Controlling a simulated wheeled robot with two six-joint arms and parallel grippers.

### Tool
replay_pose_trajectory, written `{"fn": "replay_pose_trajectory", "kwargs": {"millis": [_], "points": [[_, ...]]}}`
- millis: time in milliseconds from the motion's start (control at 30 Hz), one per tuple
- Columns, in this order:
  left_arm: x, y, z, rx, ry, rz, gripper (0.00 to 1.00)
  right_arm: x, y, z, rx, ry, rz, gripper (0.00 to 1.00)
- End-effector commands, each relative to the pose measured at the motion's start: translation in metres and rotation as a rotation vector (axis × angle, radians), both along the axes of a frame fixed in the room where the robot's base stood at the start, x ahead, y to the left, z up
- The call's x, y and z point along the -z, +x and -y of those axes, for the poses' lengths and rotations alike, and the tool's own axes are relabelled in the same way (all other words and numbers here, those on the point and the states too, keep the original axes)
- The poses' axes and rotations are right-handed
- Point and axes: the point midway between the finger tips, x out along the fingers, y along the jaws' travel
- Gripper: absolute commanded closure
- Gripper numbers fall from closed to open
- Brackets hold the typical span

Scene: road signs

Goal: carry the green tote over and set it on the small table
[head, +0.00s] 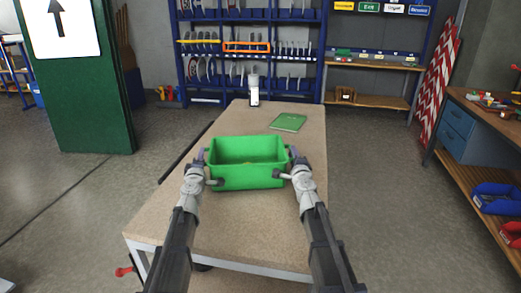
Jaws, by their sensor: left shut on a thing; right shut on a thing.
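The green tote (247,177) is an open-topped box in the middle of the head view, seen against the tan top of the small table (170,225). It looks level. I cannot tell whether its base touches the table or is just above it. My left gripper (207,170) is shut on the tote's left side, and my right gripper (291,167) is shut on its right side. The inside of the tote looks empty, though its near wall hides part of the floor.
A blue shelf rack (250,60) is behind. A green panel (85,100) is at left, a workbench (490,130) at right. The table's front is bare.

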Motion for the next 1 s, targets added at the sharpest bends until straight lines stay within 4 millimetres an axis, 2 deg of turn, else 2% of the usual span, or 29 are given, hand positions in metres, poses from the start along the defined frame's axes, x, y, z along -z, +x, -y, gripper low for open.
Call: {"fn": "replay_pose_trajectory", "kwargs": {"millis": [67, 100, 367, 767, 1000], "points": [[0.008, 0.000, 0.000, 0.001, 0.002, 0.000, 1.00, 0.008, 0.000, 0.000, -0.001, 0.002, 0.000, 1.00], [0.006, 0.000, 0.001, 0.001, 0.002, 0.000, 0.76, 0.006, 0.000, -0.001, -0.001, 0.002, 0.000, 0.76], [0.005, 0.000, 0.000, 0.001, 0.001, 0.000, 0.49, 0.005, 0.000, 0.000, -0.001, 0.001, 0.000, 0.48], [0.005, -0.007, 0.000, 0.000, 0.000, 0.000, 0.49, 0.005, 0.000, 0.000, 0.000, 0.000, 0.000, 0.48], [0.005, -0.040, 0.001, 0.000, 0.000, 0.000, 0.49, 0.005, 0.000, 0.000, 0.000, 0.000, 0.000, 0.48]]}}
